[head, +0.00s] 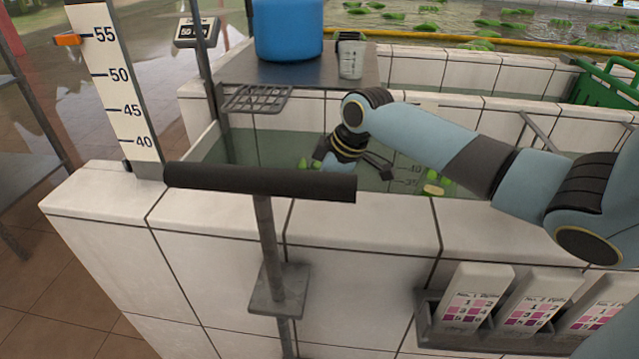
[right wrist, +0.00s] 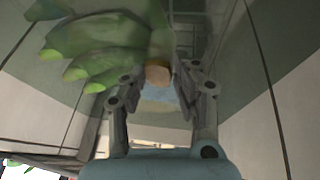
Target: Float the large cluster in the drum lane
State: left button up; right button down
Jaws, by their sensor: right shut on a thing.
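My right gripper (right wrist: 158,82) is shut on the pale brown cut crown (right wrist: 157,75) of a cluster of large green fingers (right wrist: 100,45), seen in the right wrist view. The cluster hangs off to the left of the jaws there, and part of it leaves the picture. In the head view my right arm reaches down into the drum lane (head: 265,147), and its jaws are mostly hidden. Green tips (head: 304,163) show beside the wrist. More green fingers with a yellowish crown (head: 434,186) show farther right, by the lane's near wall. My left gripper is not in view.
A blue drum (head: 288,30) and a clear cup (head: 350,58) stand on a grey shelf above the lane. A dark padded bar (head: 260,183) rises before the white tiled wall. A marked scale (head: 118,80) stands left. Colour-chart boxes (head: 470,300) hang on the front wall.

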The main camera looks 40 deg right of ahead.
jog(key=shift+f, duration=0.45)
dwell(0.3)
jog(key=c, duration=0.9)
grip_release()
jog(key=shift+s, duration=0.1)
jog(key=s+r+p, duration=0.1)
jog(key=r+p, duration=0.5)
jog(key=r, duration=0.3)
jog(key=s+d+r+p, duration=0.1)
jog(key=r+p, duration=0.4)
jog(key=r, duration=0.5)
jog(key=s+r+p, duration=0.2)
jog(key=r+p, duration=0.4)
jog(key=r, duration=0.3)
jog(key=shift+s+d+r+p, duration=0.2)
jog(key=shift+r+p, duration=0.05)
jog(key=shift+p, duration=0.1)
